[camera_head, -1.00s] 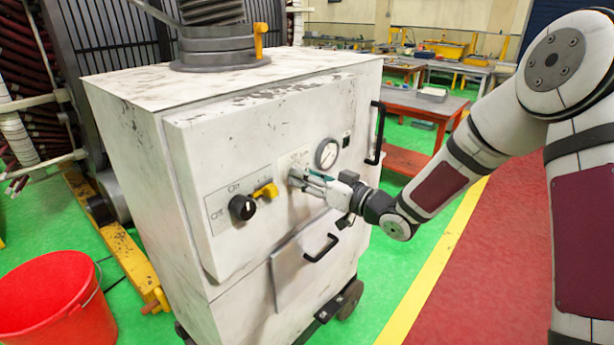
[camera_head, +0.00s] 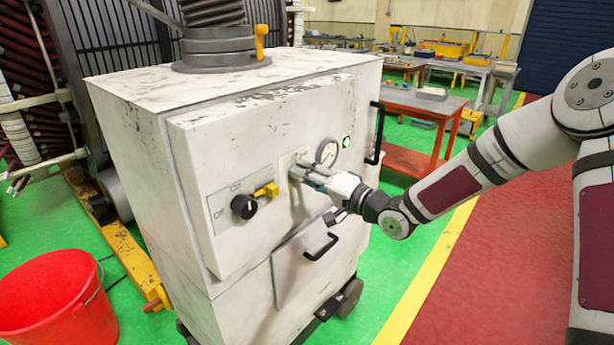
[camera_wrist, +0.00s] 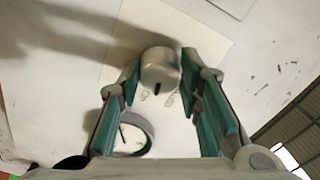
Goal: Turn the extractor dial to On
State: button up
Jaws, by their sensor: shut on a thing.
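The extractor dial (camera_wrist: 160,68) is a silver-grey round knob with a dark pointer mark, on a pale label plate of the white cabinet (camera_head: 150,170). The pointer mark faces the bottom of the wrist view, near small printed letters too blurred to read. My gripper (camera_head: 298,174) is at the cabinet front; in the wrist view its green-padded fingers (camera_wrist: 162,88) are on both sides of the dial, shut on it. In the head view the fingers hide the dial.
Black handles (camera_head: 321,247) stick out below and at the right. A red bucket (camera_head: 60,295) stands at the lower left.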

jog(key=shift+m, duration=1.1)
jog(key=o, duration=1.1)
jog(key=shift+o, duration=0.2)
jog(key=shift+d, duration=0.1)
jog(key=v, duration=1.2)
